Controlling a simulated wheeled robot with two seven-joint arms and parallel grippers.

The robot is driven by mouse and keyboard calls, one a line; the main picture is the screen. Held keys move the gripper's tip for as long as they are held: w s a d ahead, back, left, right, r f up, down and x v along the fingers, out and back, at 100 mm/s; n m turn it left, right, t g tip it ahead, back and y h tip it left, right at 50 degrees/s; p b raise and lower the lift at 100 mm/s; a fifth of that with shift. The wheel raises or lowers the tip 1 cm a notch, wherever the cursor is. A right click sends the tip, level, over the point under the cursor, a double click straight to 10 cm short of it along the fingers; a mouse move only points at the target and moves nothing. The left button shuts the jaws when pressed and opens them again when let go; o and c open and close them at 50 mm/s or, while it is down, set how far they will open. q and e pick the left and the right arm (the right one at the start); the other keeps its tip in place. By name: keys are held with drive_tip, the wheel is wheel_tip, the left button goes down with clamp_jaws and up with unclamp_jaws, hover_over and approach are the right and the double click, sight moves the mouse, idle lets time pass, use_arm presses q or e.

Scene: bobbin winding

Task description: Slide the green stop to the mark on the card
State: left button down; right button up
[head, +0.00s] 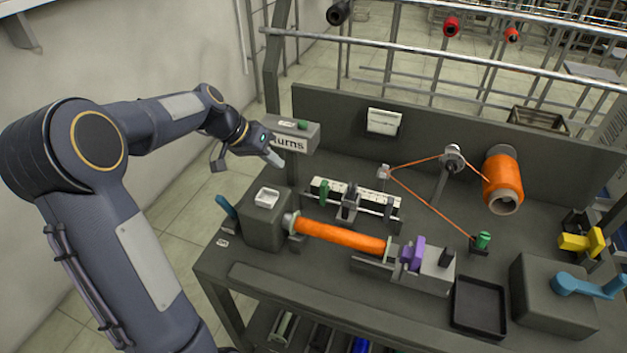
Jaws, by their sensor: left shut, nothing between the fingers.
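A green stop (324,190) sits near the left end of a pale marked scale (360,196) on a rail behind the orange-wound bobbin. A second green stop (388,208) shows near the rail's right end, and a dark carriage (348,205) stands between them. A small white card (384,121) is fixed on the back panel; its writing is too small to read. My left gripper (279,161) is shut and empty, beside the "Turns" counter box (290,134) and above and left of the rail, apart from the stops. My right gripper is not in view.
The orange bobbin (340,235) lies between its holders, with a purple part (413,252) at its right. An orange spool (503,180) feeds thread past a guide. An empty black tray (479,306) and a blue crank (590,286) are at the right.

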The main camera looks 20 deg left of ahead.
sight(322, 183)
use_arm(q)
drive_tip(key=w+d+f+p, duration=0.1)
drive_tip(key=w+d+f, duration=0.2)
drive_tip(key=d+f, duration=0.3)
drive_tip(key=shift+w+d+f, duration=0.25)
drive_tip(key=shift+d+f, duration=0.1)
drive_tip(key=shift+d, duration=0.55)
drive_tip(key=shift+d, duration=1.55)
drive_tip(key=shift+w, duration=0.1)
drive_tip(key=shift+a+b, duration=0.15)
drive_tip(key=shift+b, duration=0.15)
